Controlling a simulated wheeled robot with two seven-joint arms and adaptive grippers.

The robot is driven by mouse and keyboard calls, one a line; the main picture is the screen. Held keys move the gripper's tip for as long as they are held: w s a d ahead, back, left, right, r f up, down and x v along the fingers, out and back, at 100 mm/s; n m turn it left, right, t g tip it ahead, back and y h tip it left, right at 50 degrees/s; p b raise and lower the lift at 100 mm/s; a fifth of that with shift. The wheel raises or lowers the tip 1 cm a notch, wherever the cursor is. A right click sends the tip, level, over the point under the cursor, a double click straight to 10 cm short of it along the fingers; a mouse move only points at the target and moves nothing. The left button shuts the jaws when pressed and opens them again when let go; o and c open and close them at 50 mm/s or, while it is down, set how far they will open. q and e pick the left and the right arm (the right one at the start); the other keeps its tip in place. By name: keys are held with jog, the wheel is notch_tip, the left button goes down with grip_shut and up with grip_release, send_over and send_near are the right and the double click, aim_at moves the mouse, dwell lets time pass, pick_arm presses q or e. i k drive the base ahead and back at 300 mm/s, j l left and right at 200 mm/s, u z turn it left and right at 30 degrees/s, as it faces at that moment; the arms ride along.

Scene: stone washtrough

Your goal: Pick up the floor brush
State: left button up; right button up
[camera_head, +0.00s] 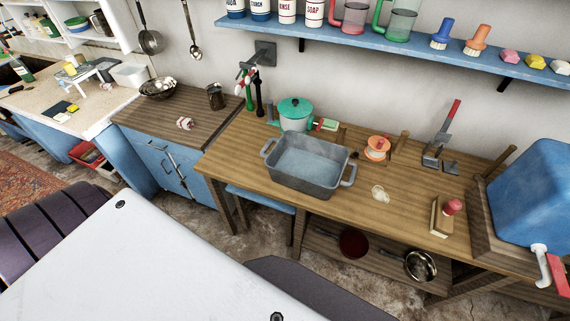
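A brush with a wooden block, pale bristles and a round red knob (441,218) stands on the right part of the wooden table (400,215). It looks like the floor brush, but I cannot be certain. Two smaller upright brushes, a blue one (442,34) and an orange one (477,41), stand on the blue wall shelf. Neither of my grippers shows in this view, so nothing is seen touching the brush.
A grey basin (305,165) and a green-lidded pot (295,114) stand left of the brush. A large blue tank with a tap (535,195) stands close on its right. An orange spool-like item (377,147) lies behind. Pans (420,264) rest below.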

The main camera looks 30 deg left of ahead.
aim_at(442, 224)
jog(key=u, duration=0.75)
jog(key=z, duration=1.45)
